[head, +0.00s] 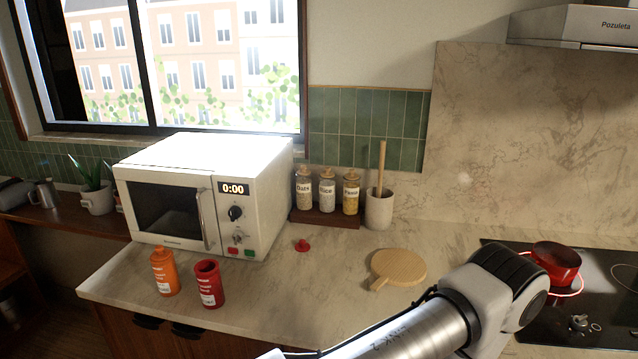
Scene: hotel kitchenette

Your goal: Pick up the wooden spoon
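A wooden handle, which looks like the wooden spoon (381,163), stands nearly upright in a pale stone-like holder (379,210). The holder is on the counter against the backsplash, right of the jars. The spoon's lower end is hidden inside the holder. One of my arm's links comes in from the bottom right, in front of the counter and well short of the holder. Neither of my grippers is in view.
Labelled jars (327,188) stand on a dark tray left of the holder, beside a white microwave (202,197). A round wooden board (399,267) lies in front. Orange (163,271) and red (209,284) bottles stand front left. A red pot (556,262) sits on the hob.

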